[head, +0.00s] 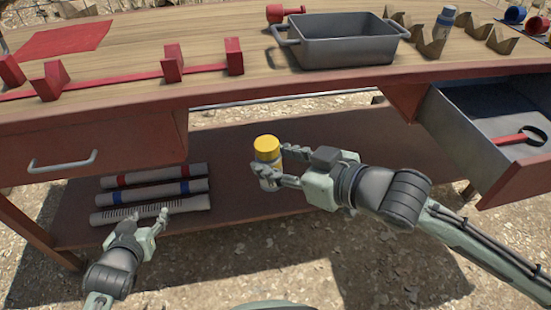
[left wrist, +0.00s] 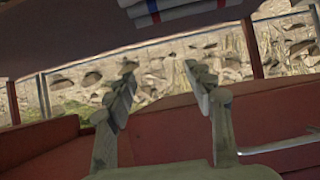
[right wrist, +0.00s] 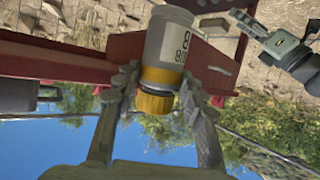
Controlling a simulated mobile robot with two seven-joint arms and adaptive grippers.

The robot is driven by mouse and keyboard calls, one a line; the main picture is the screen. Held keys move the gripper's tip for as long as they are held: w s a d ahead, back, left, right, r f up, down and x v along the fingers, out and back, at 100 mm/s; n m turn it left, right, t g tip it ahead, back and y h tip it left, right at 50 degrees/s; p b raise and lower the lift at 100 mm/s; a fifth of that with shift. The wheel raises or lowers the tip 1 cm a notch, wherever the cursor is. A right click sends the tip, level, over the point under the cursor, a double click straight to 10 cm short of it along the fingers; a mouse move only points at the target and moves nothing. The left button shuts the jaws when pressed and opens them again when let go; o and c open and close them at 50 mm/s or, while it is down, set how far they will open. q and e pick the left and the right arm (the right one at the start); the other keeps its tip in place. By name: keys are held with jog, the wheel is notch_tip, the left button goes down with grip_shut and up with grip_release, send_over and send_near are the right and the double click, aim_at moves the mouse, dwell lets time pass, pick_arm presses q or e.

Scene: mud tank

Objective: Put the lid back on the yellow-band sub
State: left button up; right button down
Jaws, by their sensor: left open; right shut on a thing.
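A white cylinder with a yellow band and yellow cap-like end (head: 267,148) is held upright by my right gripper (head: 276,166), in front of the bench. In the right wrist view the same cylinder (right wrist: 168,42) sits between the fingers, with dark printing on its side and its yellow end (right wrist: 155,100) pointing down the picture. My left gripper (head: 148,226) is open and empty, near the lower shelf's tubes. Its spread fingers also show in the left wrist view (left wrist: 161,80). I cannot tell whether the yellow end is a separate lid.
Tubes with red and blue bands (head: 155,189) and a slotted grey tube (head: 150,209) lie on the lower shelf. An open drawer (head: 480,107) holds a red-handled magnifier.

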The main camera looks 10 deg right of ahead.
pick_arm(q)
jog(key=w+d+r+t+h, duration=0.35)
jog(key=w+r+t, duration=0.2)
jog(key=r, duration=0.55)
jog(key=d+r+m+h, duration=1)
jog(key=d+r+h, duration=0.5)
jog(key=r, duration=0.5)
jog(key=s+d+r+m+g+h, duration=0.3)
jog(key=d+r+m+g+h, duration=0.3)
jog(key=d+m+g, duration=0.4)
jog(key=s+d+r+m+g+y, duration=0.2)
jog(key=s+d+m+g+y, duration=0.6)
jog(key=s+d+m+g, duration=0.8)
jog(key=w+a+f+m+t+y, duration=0.2)
jog(key=w+a+m+y, duration=0.1)
jog(key=w+a+y, duration=0.1)
jog(key=w+a+f+m+t+y, duration=0.2)
jog(key=w+a+t+y, duration=0.1)
jog(key=a+y, duration=0.3)
jog(key=w+a+f+m+t+y, duration=0.3)
jog(key=w+a+y, duration=0.2)
jog(key=a, duration=0.1)
jog(key=shift+a+m+t, duration=0.15)
jog(key=shift+m+t, duration=0.1)
jog(key=shift+m, duration=0.05)
